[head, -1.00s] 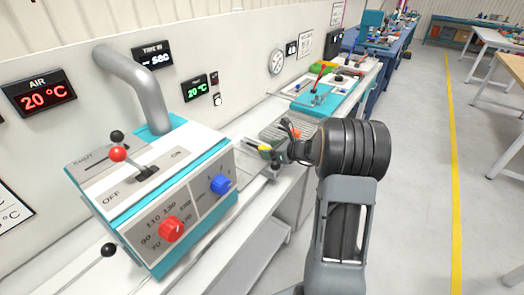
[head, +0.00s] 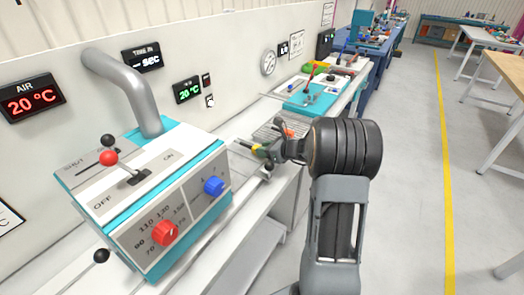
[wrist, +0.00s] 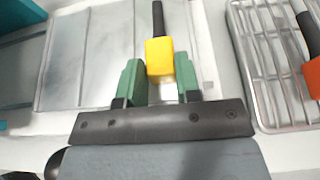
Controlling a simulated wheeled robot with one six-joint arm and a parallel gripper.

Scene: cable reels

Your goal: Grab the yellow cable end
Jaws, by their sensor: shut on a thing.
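The yellow cable end (wrist: 159,58) is a yellow block with a black stem or cable leading up from it in the wrist view. My gripper (wrist: 158,72) has green fingers, one on each side of the block, and is shut on it. In the head view my gripper (head: 268,151) is over the bench behind the grey-and-teal control box, and a small yellow part (head: 258,148) shows at its fingers. My wrist hides part of the bench there.
A wire rack (wrist: 262,62) with an orange-ended piece (wrist: 314,78) lies to the right in the wrist view. A metal plate (wrist: 88,60) lies to the left. The control box (head: 150,200) stands near, with levers and knobs. The floor at right is open.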

